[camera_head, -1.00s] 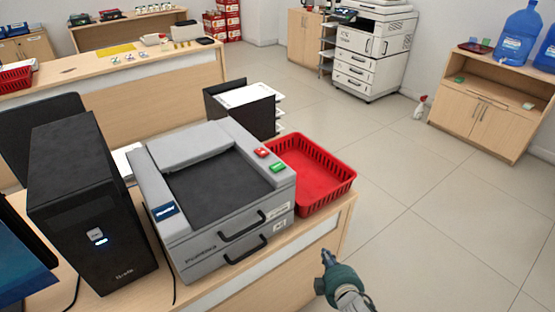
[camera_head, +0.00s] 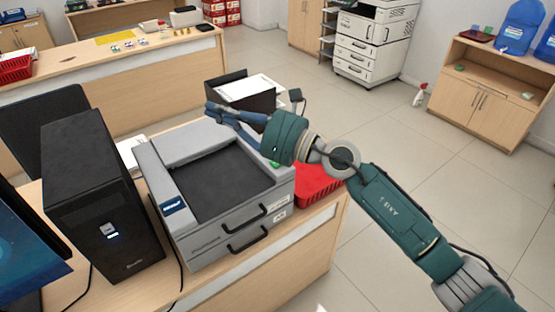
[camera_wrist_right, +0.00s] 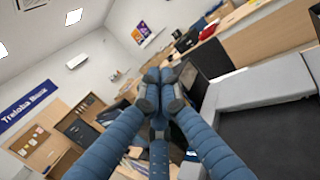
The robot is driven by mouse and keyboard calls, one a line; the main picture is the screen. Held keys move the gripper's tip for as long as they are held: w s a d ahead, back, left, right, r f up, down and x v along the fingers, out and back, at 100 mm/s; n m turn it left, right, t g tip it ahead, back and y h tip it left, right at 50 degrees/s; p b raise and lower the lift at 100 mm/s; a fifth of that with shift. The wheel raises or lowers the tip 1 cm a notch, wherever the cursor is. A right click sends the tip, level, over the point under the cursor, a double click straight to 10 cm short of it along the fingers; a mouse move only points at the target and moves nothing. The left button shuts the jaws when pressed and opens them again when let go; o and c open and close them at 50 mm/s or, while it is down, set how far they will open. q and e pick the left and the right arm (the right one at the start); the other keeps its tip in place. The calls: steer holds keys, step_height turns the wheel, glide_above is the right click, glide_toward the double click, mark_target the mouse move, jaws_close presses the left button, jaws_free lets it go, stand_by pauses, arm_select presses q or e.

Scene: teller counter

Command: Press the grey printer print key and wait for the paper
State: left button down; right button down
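The grey printer (camera_head: 183,144) stands on the wooden desk beside the black computer tower. Its dark recessed top (camera_head: 225,182) is bare, and a small blue display (camera_head: 174,208) is on its front left corner. A green key (camera_head: 274,164) on its right rim shows only in part behind my right gripper. The red key beside it is hidden. My right gripper (camera_head: 212,109) reaches over the printer's far right corner, its fingers pointing left. In the right wrist view the fingertips (camera_wrist_right: 160,88) meet with nothing between them, and the printer (camera_wrist_right: 245,92) is at the right. My left gripper is not in view.
A red basket (camera_head: 318,186) sits right of the printer, partly behind my right arm. The black computer tower (camera_head: 95,200) is on the left. A dark paper tray (camera_head: 228,90) with white sheets stands behind. Open floor (camera_head: 440,190) lies to the right.

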steer(key=w+d+f+n+g+h, duration=0.2)
steer(key=w+d+f+n+h, duration=0.1)
steer(key=w+f+n+h, duration=0.4)
steer(key=w+d+f+n+h, duration=0.1)
steer(key=w+d+f+h, duration=0.2)
steer(key=d, duration=0.6)
steer(key=shift+d+f+h, duration=0.35)
steer(key=shift+f+h, duration=0.1)
steer(key=shift+h, duration=0.05)
steer(key=shift+f, duration=0.15)
step_height(320, 180, down, 7)
steer(key=b, duration=0.3)
steer(key=shift+f, duration=0.1)
steer(key=shift+f+b, duration=0.55)
steer(key=shift+f, duration=0.1)
